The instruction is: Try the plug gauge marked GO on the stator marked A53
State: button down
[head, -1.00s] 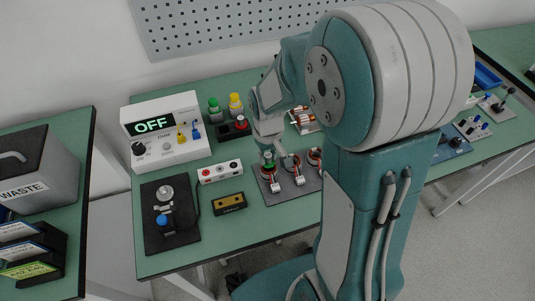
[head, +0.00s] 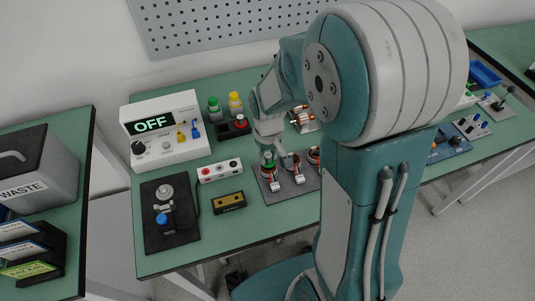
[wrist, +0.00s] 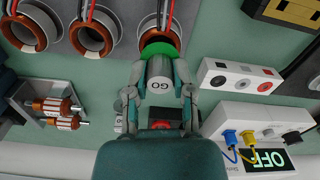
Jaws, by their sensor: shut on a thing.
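The GO plug gauge (wrist: 158,82) is a grey cylinder marked GO with a green collar. My gripper (wrist: 158,92) is shut on it in the wrist view. In the head view my gripper (head: 268,142) is over the leftmost stator (head: 270,172), with the green collar just above it. In the wrist view the collar overlaps the edge of that stator (wrist: 152,28), a copper-wound ring with red leads. I cannot tell whether the gauge's tip is inside the bore. Two more stators (wrist: 92,38) (wrist: 33,30) sit beside it. The white tags are too small to read.
A grey meter (head: 165,130) reading OFF stands at the back left. A white socket block (head: 220,171) and a black-yellow block (head: 229,202) lie left of the stators. Copper-wound rotors (head: 304,119) rest behind. Green and yellow capped pieces (head: 235,103) stand near the meter.

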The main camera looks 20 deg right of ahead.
aim_at(268, 155)
jog(key=shift+f, duration=0.8)
dwell(2.2)
jog(key=shift+r, duration=2.15)
dwell(1.5)
jog(key=shift+r, duration=2.5)
